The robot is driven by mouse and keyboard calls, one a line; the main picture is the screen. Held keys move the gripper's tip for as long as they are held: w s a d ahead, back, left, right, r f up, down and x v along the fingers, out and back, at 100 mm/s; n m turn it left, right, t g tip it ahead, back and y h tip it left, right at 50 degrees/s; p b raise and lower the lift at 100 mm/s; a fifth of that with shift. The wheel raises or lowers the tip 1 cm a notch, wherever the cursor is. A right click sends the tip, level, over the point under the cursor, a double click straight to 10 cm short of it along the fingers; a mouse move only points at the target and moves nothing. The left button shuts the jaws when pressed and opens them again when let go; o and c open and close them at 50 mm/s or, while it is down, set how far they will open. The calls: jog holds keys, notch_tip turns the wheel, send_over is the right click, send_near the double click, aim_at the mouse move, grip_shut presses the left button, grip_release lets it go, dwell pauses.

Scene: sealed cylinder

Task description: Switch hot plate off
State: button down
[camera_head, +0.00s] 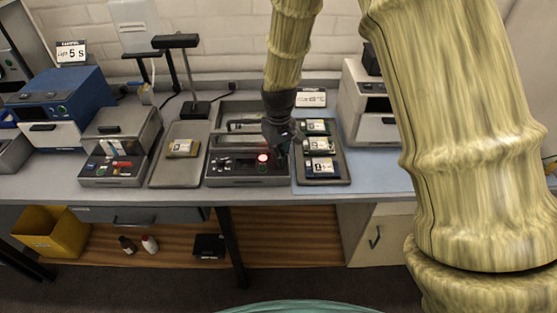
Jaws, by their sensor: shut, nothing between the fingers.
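A dark grey device with a control panel (222,170), which looks like the hot plate, sits at the middle of the bench. A bright red light (263,158) glows on its front panel. Small controls sit around the light, too small to make out. My gripper (281,148) points down at the right side of this panel, just right of the red light. It is shut and holds nothing. It hides part of the device's right side, and I cannot tell whether it touches the panel.
A tray with several labelled packs (322,182) lies close on the right. A tray with one pack (160,178) lies on the left. A lamp stand (195,108), a blue device (65,95) and a white device (365,105) stand further back. A blue mat (385,180) has free room.

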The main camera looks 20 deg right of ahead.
jog(key=shift+r+p, duration=2.35)
jog(key=shift+r, duration=0.95)
